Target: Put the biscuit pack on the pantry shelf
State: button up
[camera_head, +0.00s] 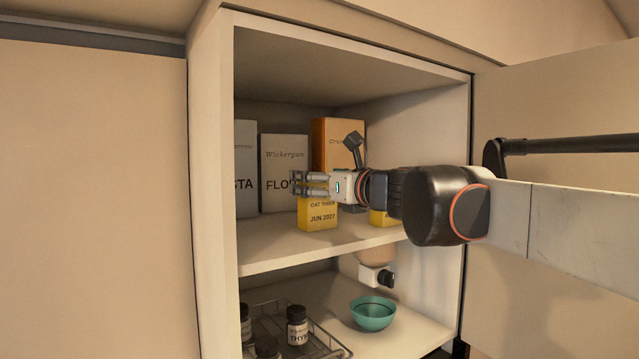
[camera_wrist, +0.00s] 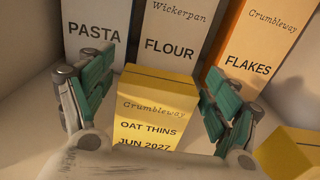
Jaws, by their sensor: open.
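The yellow biscuit pack (camera_head: 318,215), labelled "Oat Thins", stands upright on the upper shelf (camera_head: 290,246) of the open cabinet. In the wrist view the pack (camera_wrist: 150,112) is between my two spread green finger pads. My gripper (camera_head: 308,183) is open, just above and partly in front of the pack's top in the head view. The wrist view shows a gap between the pack and each pad of my gripper (camera_wrist: 158,95). The pack's lower end is hidden in the wrist view.
Pasta (camera_head: 246,170), flour (camera_head: 285,165) and orange flakes (camera_head: 338,145) boxes stand behind. Another yellow box (camera_wrist: 292,152) stands to the right, partly hidden by my arm. Below are a teal bowl (camera_head: 373,313) and a wire rack (camera_head: 322,340) with dark jars.

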jog(key=b+v, duration=0.2)
jog(key=v, duration=1)
jog(key=shift+w, duration=0.1)
jog(key=s+d+f+n+g+h, duration=0.1)
jog(key=s+f+n+g, duration=0.1)
jog(key=s+f+n, duration=0.45)
jog(key=s+f+n+g+h, duration=0.15)
jog(key=f+n, duration=0.25)
jog(key=f, duration=0.5)
jog(key=s+d+f+n+g+h, duration=0.1)
jog(key=s+f+n+g, duration=0.1)
jog(key=s+f+n, duration=0.35)
jog(key=s+d+f+n+g+h, duration=0.1)
jog(key=s+d+f+n+h, duration=0.2)
jog(key=f, duration=0.7)
jog(key=s+d+f+n+g+h, duration=0.1)
jog(key=s+d+f+n+h, duration=0.2)
jog(key=s+d+f+n, duration=0.4)
notch_tip(320, 180, down, 4)
jog(key=d+n, duration=0.1)
jog(key=n, duration=0.2)
jog(key=shift+s+d+f, duration=0.2)
jog(key=shift+s+d, duration=0.15)
jog(key=shift+s, duration=0.05)
jog(key=shift+g+h, duration=0.25)
